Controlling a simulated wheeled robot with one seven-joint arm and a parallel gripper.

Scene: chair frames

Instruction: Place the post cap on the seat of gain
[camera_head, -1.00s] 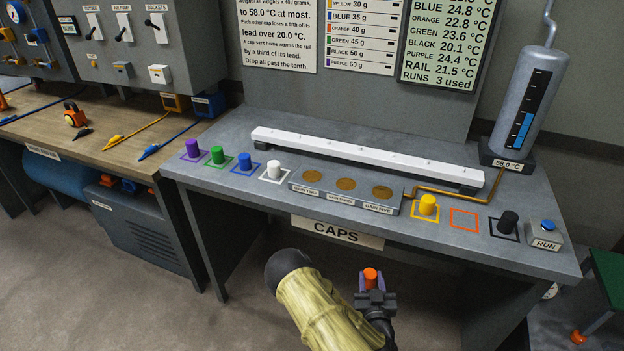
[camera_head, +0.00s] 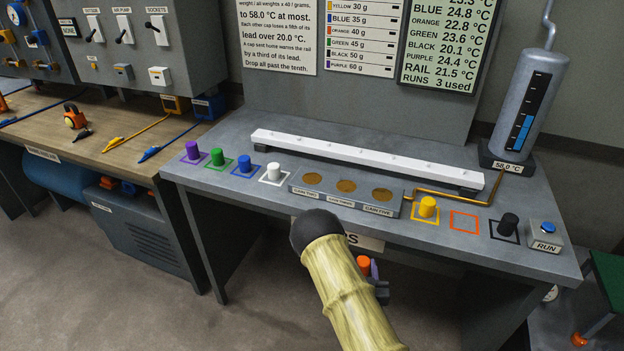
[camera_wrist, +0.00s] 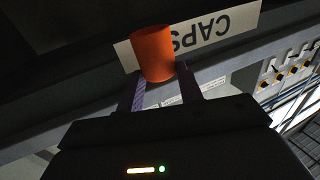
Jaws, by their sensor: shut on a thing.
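My gripper (camera_wrist: 161,85) is shut on an orange cap (camera_wrist: 155,55), which stands up out of its two purple fingers in the wrist view. In the head view the orange cap (camera_head: 363,262) shows low in front of the bench's front edge, partly hidden behind my pale arm link. A grey block (camera_head: 345,200) on the bench has three round copper-coloured seats: the left seat (camera_head: 313,178), the middle seat (camera_head: 345,186) and the right seat (camera_head: 381,194), labelled GAIN. All three seats are bare. The gripper is apart from the block.
Purple (camera_head: 191,150), green (camera_head: 216,158), blue (camera_head: 244,165) and white (camera_head: 274,172) caps stand left of the block. Yellow (camera_head: 428,206) and black (camera_head: 508,223) caps stand right, around an empty orange outline (camera_head: 464,220). A white rail (camera_head: 365,157) lies behind. A RUN button (camera_head: 547,226) is at the right.

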